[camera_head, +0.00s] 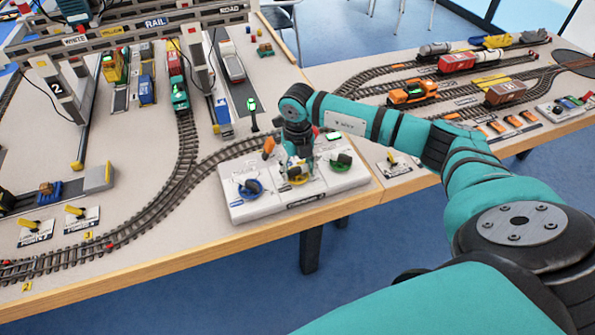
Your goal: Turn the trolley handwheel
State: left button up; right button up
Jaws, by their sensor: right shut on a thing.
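A white control box (240,212) stands at the table's front edge with three small handwheels on it. The blue handwheel (250,188) is on the left, the yellow handwheel (297,179) in the middle and the green handwheel (340,160) on the right. I cannot read which one is labelled trolley. My right gripper (298,168) points down over the middle of the box and is shut on the yellow handwheel, hiding most of it. My left gripper is out of view.
A gantry crane (150,35) spans the back left over tracks and a road. A green locomotive (179,95) stands on the curved track behind the box. Model trains, including an orange locomotive (412,92), fill the right table. An orange lever (268,147) rises close beside my gripper.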

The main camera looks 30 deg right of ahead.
aim_at(299, 168)
jog(key=n+b, duration=0.1)
jog(key=n, duration=0.1)
jog(key=n+b, duration=0.2)
jog(key=n, duration=0.1)
jog(key=shift+w+d+f+n, duration=0.1)
jog(key=shift+d+n, duration=0.05)
jog(key=shift+n, duration=0.15)
jog(key=shift+n+b, duration=1.25)
jog(key=shift+n, duration=0.85)
jog(key=shift+d+r, duration=0.1)
jog(key=shift+r, duration=0.1)
jog(key=o, duration=1.2)
jog(key=shift+f, duration=0.1)
jog(key=shift+r, duration=0.25)
notch_tip(299, 168, up, 12)
jog(key=shift+f, duration=0.2)
